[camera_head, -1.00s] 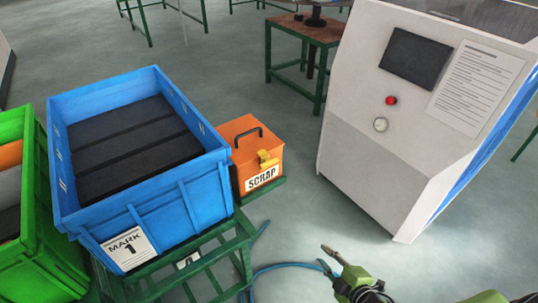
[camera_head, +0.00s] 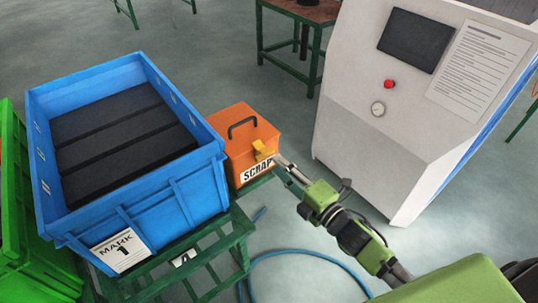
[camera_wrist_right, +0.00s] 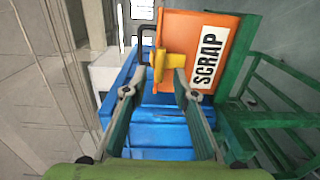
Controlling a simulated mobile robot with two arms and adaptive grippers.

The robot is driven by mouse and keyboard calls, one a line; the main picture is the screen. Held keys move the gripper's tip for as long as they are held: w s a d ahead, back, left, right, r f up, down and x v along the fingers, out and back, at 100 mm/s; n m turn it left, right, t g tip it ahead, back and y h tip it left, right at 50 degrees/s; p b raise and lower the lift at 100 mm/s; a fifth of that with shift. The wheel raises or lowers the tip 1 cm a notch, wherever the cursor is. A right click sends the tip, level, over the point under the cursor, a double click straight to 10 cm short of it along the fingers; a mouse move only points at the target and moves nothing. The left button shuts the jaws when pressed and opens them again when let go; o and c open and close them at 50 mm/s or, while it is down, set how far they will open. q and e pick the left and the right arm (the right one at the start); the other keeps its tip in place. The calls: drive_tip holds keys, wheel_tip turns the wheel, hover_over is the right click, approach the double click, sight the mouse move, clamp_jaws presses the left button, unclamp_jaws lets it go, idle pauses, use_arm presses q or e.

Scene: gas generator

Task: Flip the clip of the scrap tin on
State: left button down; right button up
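The orange scrap tin (camera_head: 228,132) stands right of the blue crate, with a dark handle (camera_head: 242,124) on its lid and a white SCRAP label (camera_head: 257,171) on its front. Its yellow clip (camera_head: 263,150) sits at the front top edge, above the label. My right gripper (camera_head: 283,165) is in front of the tin, close to the clip. In the right wrist view the tin (camera_wrist_right: 190,27) appears turned sideways. There the open fingers (camera_wrist_right: 154,84) are apart, with the yellow clip (camera_wrist_right: 160,64) near their tips; contact cannot be told. My left gripper is not in view.
The blue crate (camera_head: 140,215), marked MARK 1, holds dark bars beside the tin. A green rack (camera_head: 222,256) is below them and a green crate (camera_head: 35,262) at far left. A white machine (camera_head: 352,148) stands right. A blue hose (camera_head: 300,252) crosses the floor.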

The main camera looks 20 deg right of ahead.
sight(260, 154)
drive_tip(key=shift+x, duration=2.75)
